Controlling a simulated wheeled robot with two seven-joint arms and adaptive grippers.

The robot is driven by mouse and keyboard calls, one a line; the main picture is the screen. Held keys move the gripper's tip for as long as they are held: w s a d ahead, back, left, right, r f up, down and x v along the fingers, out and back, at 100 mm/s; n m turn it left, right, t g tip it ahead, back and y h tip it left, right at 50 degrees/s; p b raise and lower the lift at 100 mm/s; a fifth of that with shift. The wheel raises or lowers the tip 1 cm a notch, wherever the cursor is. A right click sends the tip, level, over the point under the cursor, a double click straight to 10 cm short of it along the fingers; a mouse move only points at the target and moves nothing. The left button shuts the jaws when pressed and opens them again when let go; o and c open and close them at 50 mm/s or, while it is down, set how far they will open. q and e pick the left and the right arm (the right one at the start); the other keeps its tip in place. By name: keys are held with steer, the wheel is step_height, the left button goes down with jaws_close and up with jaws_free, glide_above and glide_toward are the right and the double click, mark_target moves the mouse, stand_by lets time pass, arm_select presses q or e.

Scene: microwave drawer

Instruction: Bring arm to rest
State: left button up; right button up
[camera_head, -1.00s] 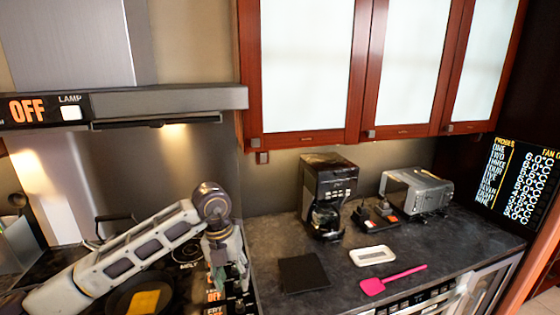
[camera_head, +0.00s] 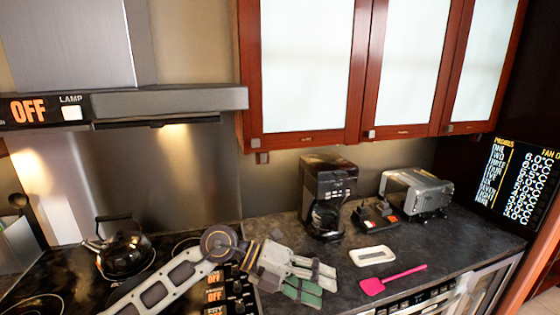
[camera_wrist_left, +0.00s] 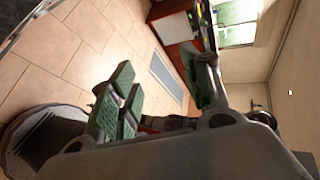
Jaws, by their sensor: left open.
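My left arm (camera_head: 165,288) comes in from the bottom left over the stove. My left gripper (camera_head: 318,284) is above the front of the dark counter, pointing right, with pale fingers and green pads. In the left wrist view, its green-padded fingers (camera_wrist_left: 160,90) stand wide apart with nothing between them, and tiled floor shows beyond. My right gripper is not in view.
A black kettle (camera_head: 125,250) stands on the stove. A coffee maker (camera_head: 328,196), a toaster (camera_head: 417,191), a white dish (camera_head: 373,255) and a pink spatula (camera_head: 392,280) are on the counter (camera_head: 455,245). Wall cabinets (camera_head: 305,70) hang above.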

arm_select(q)
steer(key=w+a+r+n+t+h, duration=0.2)
steer(key=w+r+n+t+h, duration=0.2)
steer(key=r+n+t+h, duration=0.75)
steer(key=w+a+n+t+y, duration=0.6)
steer(key=a+n+t+y, duration=0.35)
steer(key=n+y, duration=0.2)
steer(key=a+f+n+g+y, duration=0.3)
steer(key=a+f+n+y, duration=0.9)
steer(key=f, duration=0.6)
steer(key=s+a+f+n+g+y, duration=0.1)
steer(key=s+a+f+g, duration=0.2)
steer(key=s+f+g, duration=0.55)
steer(key=s+a+f+g, duration=0.4)
steer(key=s+f, duration=0.8)
steer(key=s, duration=0.2)
step_height(320, 180, down, 37)
steer(key=s+g+b, duration=0.1)
steer(key=s+b, duration=0.1)
steer(key=b, duration=0.3)
steer(key=s+a+f+b, duration=0.2)
steer(key=s+f, duration=0.9)
steer(key=f, duration=0.2)
steer(key=s+a+f+g+b, duration=0.1)
steer(key=s+f+b, duration=0.2)
steer(key=s+f, duration=0.8)
steer(key=shift+s+a+f, duration=0.35)
steer(key=shift+f, duration=0.6)
